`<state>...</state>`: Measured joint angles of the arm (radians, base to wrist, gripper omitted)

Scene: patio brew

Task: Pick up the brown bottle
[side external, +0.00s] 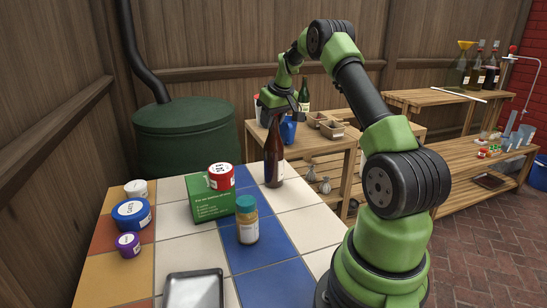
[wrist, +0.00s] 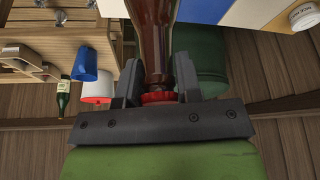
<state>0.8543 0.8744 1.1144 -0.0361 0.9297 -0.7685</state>
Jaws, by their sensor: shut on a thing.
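The brown bottle (side external: 274,158) stands upright at the far edge of the tiled table in the side external view, with a pale label low on its body. My gripper (side external: 277,118) is above it, with its jaws around the neck. In the wrist view the bottle (wrist: 152,40) runs between the two fingers of my gripper (wrist: 158,88), its red cap close to the palm. The fingers are shut on the neck. Whether the bottle's base touches the tiles I cannot tell.
A teal-lidded jar (side external: 247,222), several small tubs and a metal tray (side external: 193,290) are also on the table. A blue cup (side external: 288,130) stands on the wooden shelf behind.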

